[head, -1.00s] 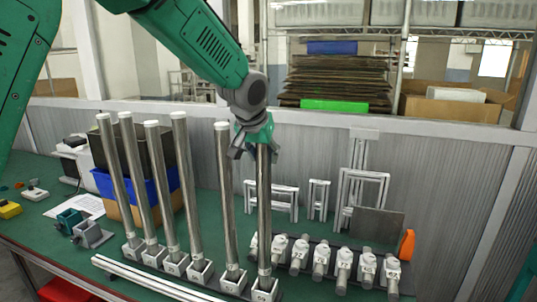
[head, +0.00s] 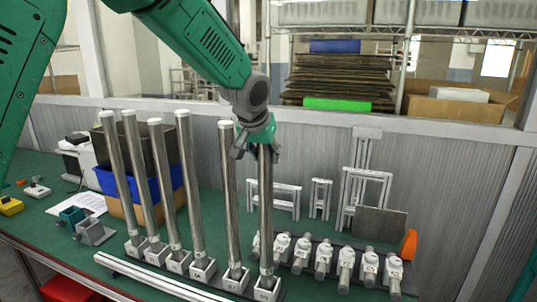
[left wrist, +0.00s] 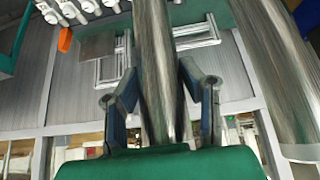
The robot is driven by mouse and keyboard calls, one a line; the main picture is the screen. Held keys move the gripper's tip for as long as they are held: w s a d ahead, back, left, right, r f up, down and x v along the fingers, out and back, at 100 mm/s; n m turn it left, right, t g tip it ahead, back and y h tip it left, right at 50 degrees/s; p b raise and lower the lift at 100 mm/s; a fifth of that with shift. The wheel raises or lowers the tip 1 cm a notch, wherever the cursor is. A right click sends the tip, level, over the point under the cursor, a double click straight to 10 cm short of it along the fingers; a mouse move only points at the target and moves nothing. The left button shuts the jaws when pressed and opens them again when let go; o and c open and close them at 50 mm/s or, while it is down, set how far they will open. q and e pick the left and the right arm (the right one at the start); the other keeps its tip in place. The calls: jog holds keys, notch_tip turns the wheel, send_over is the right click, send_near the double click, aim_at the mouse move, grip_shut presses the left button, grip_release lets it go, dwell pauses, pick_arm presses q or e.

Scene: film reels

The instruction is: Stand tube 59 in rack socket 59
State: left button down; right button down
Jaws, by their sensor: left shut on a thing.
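A long grey metal tube (head: 265,205) stands nearly upright at the right end of the row of tubes. Its lower end is at the rightmost white socket (head: 267,289) of the rack, and appears to be inside it. The socket's label is too small to read for certain. My left gripper (head: 257,150) is shut around the tube's upper end and hides its top. In the left wrist view the tube (left wrist: 158,70) runs between the two fingers (left wrist: 163,98). My right gripper is not in view.
Several capped tubes (head: 228,190) stand in sockets just left of the held tube. A row of white fittings (head: 323,256) lies close on the right. White rails (head: 150,275) run along the front. A blue bin (head: 150,180) stands behind the tubes.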

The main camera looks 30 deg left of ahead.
pick_arm(q)
jog(key=shift+a, duration=0.15)
jog(key=shift+d+r, duration=0.2)
jog(key=shift+d, duration=0.4)
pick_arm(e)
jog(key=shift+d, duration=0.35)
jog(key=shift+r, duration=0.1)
pick_arm(q)
jog(key=shift+a, duration=0.2)
jog(key=shift+a+f, duration=0.15)
jog(key=shift+a, duration=0.2)
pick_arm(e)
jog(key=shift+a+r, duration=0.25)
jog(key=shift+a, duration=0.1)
